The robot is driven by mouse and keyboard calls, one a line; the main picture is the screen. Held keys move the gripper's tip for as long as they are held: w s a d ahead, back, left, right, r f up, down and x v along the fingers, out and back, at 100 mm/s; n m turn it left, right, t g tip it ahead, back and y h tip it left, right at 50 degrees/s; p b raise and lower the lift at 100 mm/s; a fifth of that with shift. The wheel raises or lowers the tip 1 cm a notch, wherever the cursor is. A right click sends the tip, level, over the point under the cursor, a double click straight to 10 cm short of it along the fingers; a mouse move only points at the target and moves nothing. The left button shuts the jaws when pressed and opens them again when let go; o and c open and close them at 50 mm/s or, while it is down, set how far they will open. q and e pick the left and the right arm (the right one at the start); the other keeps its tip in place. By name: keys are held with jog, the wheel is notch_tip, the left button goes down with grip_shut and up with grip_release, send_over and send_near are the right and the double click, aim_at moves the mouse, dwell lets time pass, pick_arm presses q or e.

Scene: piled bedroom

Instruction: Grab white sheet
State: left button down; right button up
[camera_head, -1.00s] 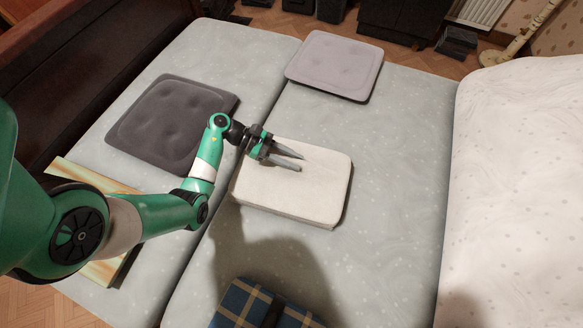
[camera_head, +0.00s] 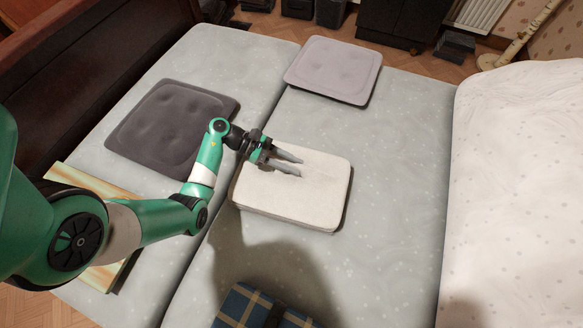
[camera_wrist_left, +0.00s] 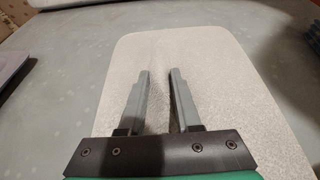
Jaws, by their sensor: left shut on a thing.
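The white sheet (camera_head: 318,194) is a thick, folded, rounded rectangle lying flat on the pale bed in the middle of the head view. It also fills much of the left wrist view (camera_wrist_left: 230,75). My left gripper (camera_head: 300,166) comes in from the left over the sheet's upper left part. Its two fingers, seen close up in the wrist view (camera_wrist_left: 160,74), are shut on a pinch of the sheet's top. The sheet still rests on the bed. My right gripper is not in view.
A dark grey cushion (camera_head: 172,125) lies left of the sheet, and a lighter grey one (camera_head: 333,69) lies behind it. A blue plaid item (camera_head: 243,306) is at the front. White spotted bedding (camera_head: 520,180) is at the right. Bare bed (camera_head: 400,150) separates it from the sheet.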

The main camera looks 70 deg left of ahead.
aim_at(280, 173)
pick_arm(q)
jog(key=shift+r+p, duration=0.5)
jog(key=shift+r, duration=0.2)
notch_tip(280, 173, up, 3)
jog(key=shift+s+r+p, duration=0.1)
jog(key=shift+s+p, duration=0.05)
jog(key=shift+p, duration=1.1)
jog(key=s+r+p, duration=0.8)
jog(key=s+p, duration=0.5)
jog(key=p, duration=0.2)
jog(key=shift+s+a+r+p, duration=0.2)
jog(key=shift+s+r+p, duration=0.1)
jog(key=shift+p, duration=0.1)
